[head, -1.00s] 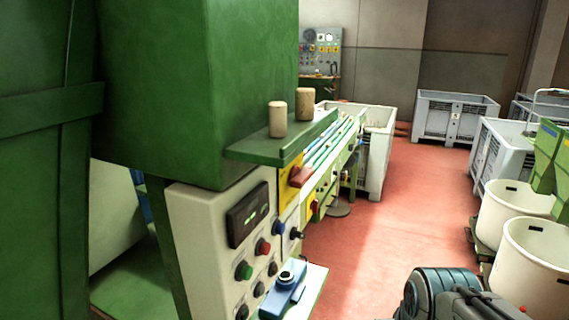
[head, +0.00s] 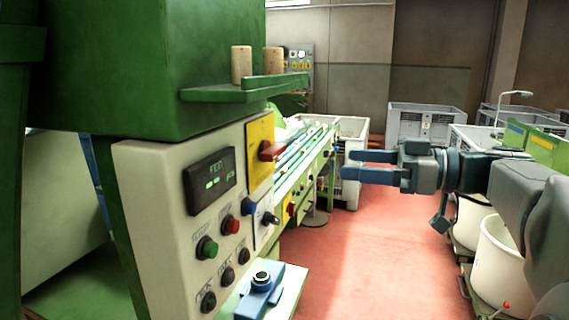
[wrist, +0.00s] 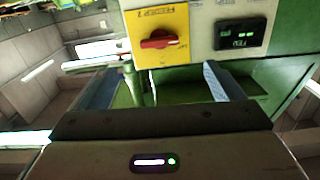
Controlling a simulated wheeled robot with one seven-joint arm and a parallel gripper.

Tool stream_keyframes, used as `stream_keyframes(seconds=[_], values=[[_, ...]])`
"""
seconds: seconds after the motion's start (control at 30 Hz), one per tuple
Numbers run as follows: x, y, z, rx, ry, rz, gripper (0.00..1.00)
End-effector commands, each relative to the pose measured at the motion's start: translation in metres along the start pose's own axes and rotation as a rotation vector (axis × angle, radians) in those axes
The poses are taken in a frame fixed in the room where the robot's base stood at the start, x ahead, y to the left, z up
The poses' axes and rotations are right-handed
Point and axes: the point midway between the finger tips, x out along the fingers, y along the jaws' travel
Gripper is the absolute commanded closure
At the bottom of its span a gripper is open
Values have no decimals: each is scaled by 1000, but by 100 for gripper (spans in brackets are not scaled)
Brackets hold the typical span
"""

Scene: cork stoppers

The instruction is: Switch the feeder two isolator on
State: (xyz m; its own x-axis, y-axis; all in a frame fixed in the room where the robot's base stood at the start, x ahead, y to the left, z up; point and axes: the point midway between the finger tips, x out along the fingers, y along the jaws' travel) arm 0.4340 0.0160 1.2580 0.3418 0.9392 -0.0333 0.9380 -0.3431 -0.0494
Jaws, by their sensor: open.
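A yellow isolator plate (head: 260,152) with a red rotary handle (head: 269,151) is on the right edge of the cream control panel. In the wrist view the yellow plate (wrist: 158,40) is ahead, above centre, and its red handle (wrist: 160,39) lies roughly crosswise. A second red handle on yellow (head: 290,208) shows farther along the machine line. My gripper (head: 348,164) is open and empty, to the right of the panel and apart from it. Its blue fingers point left, and both show in the wrist view.
The cream panel (head: 150,205) carries a lit display (head: 210,182), buttons and knobs. A green shelf with two corks (head: 241,66) juts out above the yellow plate. A blue device (head: 260,295) sits on a ledge below. Red floor is clear between the panel and white tubs.

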Motion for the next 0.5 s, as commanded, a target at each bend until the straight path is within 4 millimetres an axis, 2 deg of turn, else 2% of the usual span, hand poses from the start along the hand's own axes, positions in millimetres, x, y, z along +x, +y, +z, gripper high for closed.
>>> stream_keyframes(seconds=[0.17,0.27,0.5], values=[[4,2,-9,-54,37,-4,13],[20,2,-10,-53,36,-5,13],[71,1,-12,-50,34,-5,13]])
